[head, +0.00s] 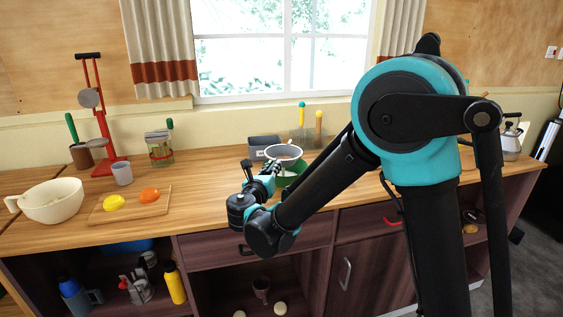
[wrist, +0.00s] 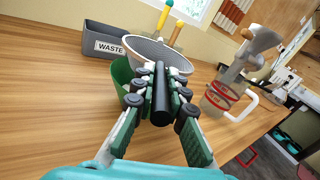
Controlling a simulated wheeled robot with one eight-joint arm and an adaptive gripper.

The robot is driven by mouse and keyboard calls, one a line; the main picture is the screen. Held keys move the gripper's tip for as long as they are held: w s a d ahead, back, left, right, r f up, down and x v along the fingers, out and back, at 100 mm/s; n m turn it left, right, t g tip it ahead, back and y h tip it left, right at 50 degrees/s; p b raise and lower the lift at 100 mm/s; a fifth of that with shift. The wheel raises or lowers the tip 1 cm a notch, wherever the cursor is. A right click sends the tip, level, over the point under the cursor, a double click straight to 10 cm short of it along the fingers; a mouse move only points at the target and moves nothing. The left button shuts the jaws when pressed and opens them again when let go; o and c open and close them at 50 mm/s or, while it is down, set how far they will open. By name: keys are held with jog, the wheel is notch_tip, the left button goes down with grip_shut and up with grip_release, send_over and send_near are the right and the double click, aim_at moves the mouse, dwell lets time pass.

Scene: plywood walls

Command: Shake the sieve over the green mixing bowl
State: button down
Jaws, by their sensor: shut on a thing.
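The sieve (head: 284,151) has a pale rim and grey mesh. It also shows in the wrist view (wrist: 158,52), with its black handle (wrist: 161,95) pointing toward me. My gripper (wrist: 160,100) is shut on that handle. In the head view my gripper (head: 262,172) is partly hidden behind my own arm. The green mixing bowl (head: 292,177) is on the counter below the sieve and partly hidden by it and by my arm. In the wrist view the green bowl (wrist: 122,80) shows at the left under the sieve. The gap between sieve and bowl is unclear.
A grey WASTE bin (wrist: 103,43) stands behind the bowl on the left. A clear jug (wrist: 226,98) with red bands stands to the right in the wrist view. A cream bowl (head: 52,202) and a cutting board (head: 131,207) are at the counter's left. The counter's front middle is clear.

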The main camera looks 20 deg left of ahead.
jog(key=shift+d, duration=0.35)
dwell(1.1)
